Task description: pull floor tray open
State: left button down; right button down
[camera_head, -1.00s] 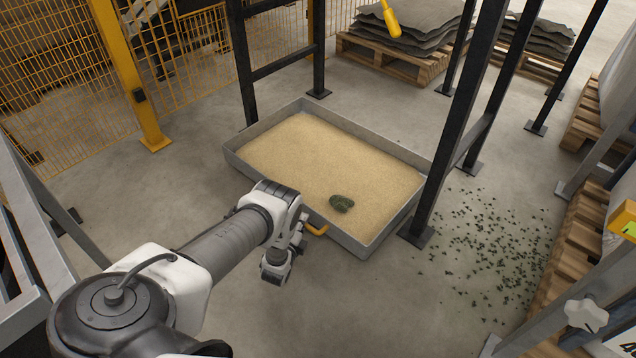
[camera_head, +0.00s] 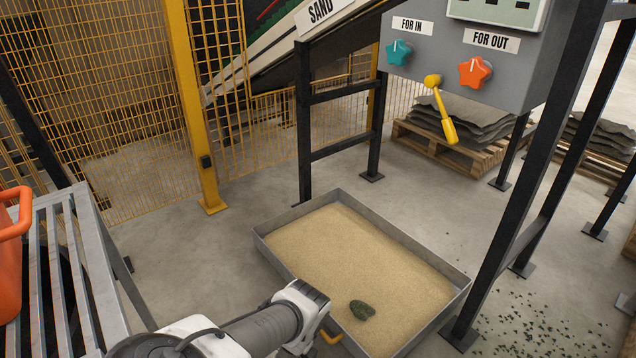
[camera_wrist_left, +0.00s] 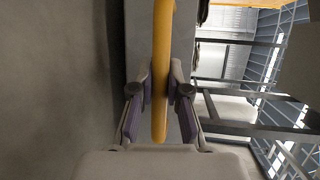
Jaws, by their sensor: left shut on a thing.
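The floor tray (camera_head: 270,255) is a shallow grey metal tray of sand on the floor, between black posts. A dark green lump (camera_head: 362,310) lies on the sand near its front. A yellow handle (camera_head: 331,338) shows at the tray's near side. My left arm reaches in from the bottom, its wrist beside the handle; the fingers are hidden or cut off there. In the left wrist view my left gripper (camera_wrist_left: 161,88) is shut on the yellow handle (camera_wrist_left: 162,40), one finger on each side. My right gripper is not in view.
Black posts (camera_head: 500,190) stand close to the tray's right side. A grey control box (camera_head: 440,70) with knobs and a yellow lever (camera_head: 444,112) hangs above. A slatted metal rack (camera_head: 75,270) is at left. Dark crumbs (camera_head: 545,325) litter the floor at right.

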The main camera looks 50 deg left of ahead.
pick_arm(q)
jog(key=c, duration=1.1)
grip_release()
jog(key=shift+c, duration=0.2)
jog(key=v, duration=1.2)
